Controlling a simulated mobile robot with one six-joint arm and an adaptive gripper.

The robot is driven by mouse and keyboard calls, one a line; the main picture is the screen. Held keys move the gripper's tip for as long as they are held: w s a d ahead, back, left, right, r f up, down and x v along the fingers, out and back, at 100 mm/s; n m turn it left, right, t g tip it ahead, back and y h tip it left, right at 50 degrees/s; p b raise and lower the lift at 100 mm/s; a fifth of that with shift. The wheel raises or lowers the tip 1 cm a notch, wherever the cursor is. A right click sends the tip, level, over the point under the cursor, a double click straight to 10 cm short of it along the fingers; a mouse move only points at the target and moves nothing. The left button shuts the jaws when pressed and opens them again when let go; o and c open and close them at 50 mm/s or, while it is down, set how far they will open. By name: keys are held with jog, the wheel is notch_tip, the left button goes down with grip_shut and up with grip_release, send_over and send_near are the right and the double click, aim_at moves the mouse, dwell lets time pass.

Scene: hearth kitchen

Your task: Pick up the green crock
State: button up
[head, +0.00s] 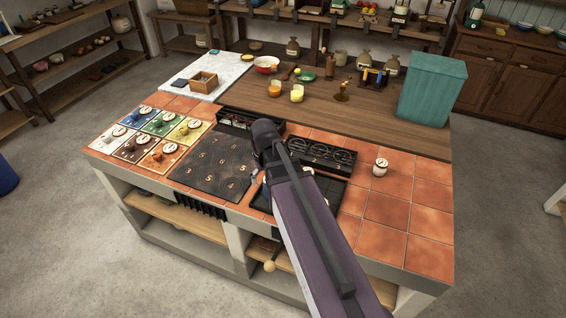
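I cannot pick out a green crock for certain. A small white crock (380,167) with a dark lid mark stands upright on the orange tiles, right of my arm. A green card (151,128) lies at the left of the counter among several coloured cards, with a small dark object and a round white tag on it. A green dish (306,76) lies on the wooden part at the back. My arm reaches over the middle of the counter. My gripper is mostly hidden behind the arm near the black trays, and its fingers cannot be made out.
A tall teal box (431,90) stands at the back right. A dark numbered board (215,167) and a black tray with round openings (320,153) lie near my arm. Orange and yellow cups (297,93) stand at the back. The tiles (400,210) at the front right are clear.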

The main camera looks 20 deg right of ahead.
jog(key=w+d+r+p, duration=0.5)
jog(key=w+d+r, duration=0.1)
jog(key=w+d, duration=0.4)
jog(key=shift+w+d+r+n, duration=0.2)
jog(key=shift+w+d+n, duration=0.15)
jog(key=shift+w, duration=0.3)
jog(key=shift+f, duration=0.1)
notch_tip(320, 180, down, 8)
jog(key=b, duration=0.8)
jog(key=shift+f, duration=0.2)
jog(key=shift+w+a+f+b, duration=0.1)
jog(key=shift+f+b, duration=1.2)
jog(key=shift+b, duration=0.1)
jog(key=shift+w+f+b, duration=0.1)
jog(key=shift+f+b, duration=1.2)
jog(key=shift+b, duration=0.1)
jog(key=shift+c, duration=0.2)
jog(key=c, duration=1.2)
